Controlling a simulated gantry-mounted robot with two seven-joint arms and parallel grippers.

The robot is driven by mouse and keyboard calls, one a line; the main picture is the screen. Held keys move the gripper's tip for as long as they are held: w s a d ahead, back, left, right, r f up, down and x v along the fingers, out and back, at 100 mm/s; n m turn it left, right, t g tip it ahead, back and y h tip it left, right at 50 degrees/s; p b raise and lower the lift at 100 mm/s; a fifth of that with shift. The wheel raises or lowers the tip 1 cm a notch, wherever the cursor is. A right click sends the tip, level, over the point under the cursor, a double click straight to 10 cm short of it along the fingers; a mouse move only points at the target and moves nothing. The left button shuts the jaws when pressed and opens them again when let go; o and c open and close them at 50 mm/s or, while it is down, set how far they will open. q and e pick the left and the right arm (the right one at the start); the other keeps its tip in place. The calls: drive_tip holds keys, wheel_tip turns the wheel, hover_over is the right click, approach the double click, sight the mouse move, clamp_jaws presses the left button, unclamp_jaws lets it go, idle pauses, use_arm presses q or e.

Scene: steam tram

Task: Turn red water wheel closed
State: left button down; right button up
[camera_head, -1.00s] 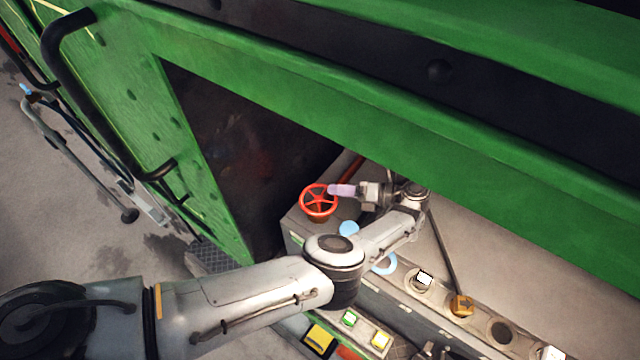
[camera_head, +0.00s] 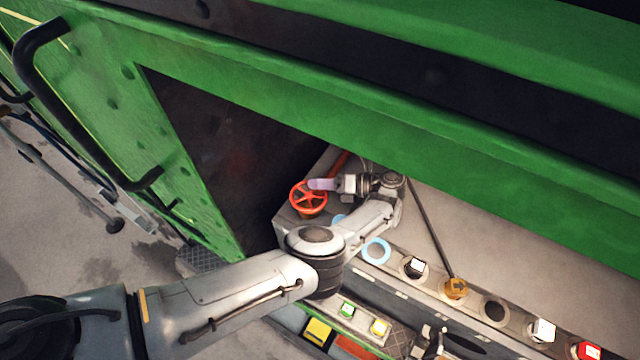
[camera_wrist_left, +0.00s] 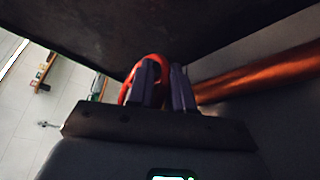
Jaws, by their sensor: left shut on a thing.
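The red water wheel (camera_head: 308,198) is a spoked handwheel on a grey box inside the tram's opening. In the left wrist view a curved part of its red rim (camera_wrist_left: 127,92) shows beside and behind the fingers. My left gripper (camera_head: 322,184) reaches the wheel's right side with its pale purple fingers. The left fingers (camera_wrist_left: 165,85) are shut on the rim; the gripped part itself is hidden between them. My right gripper is in neither view.
A green tram wall with a black handrail (camera_head: 85,120) frames the opening. A copper pipe (camera_wrist_left: 262,75) runs close by.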

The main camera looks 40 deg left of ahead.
use_arm(q)
drive_tip(key=shift+s+d+m+t+y+p, duration=0.1)
drive_tip(key=shift+d+m+t+y+p, duration=0.2)
drive_tip(key=shift+m+t+p, duration=0.75)
drive_tip(key=shift+s+d+m+t+y+p, duration=0.1)
drive_tip(key=shift+d+m+t+y+p, duration=0.25)
drive_tip(key=shift+p, duration=1.35)
drive_tip(key=shift+f+t+p, duration=0.25)
drive_tip(key=shift+t+p, duration=0.15)
drive_tip(key=shift+t, duration=0.2)
drive_tip(key=shift+f, duration=0.15)
drive_tip(key=c, duration=1.2)
unclamp_jaws()
drive_tip(key=shift+w, duration=0.1)
drive_tip(key=shift+o, duration=0.2)
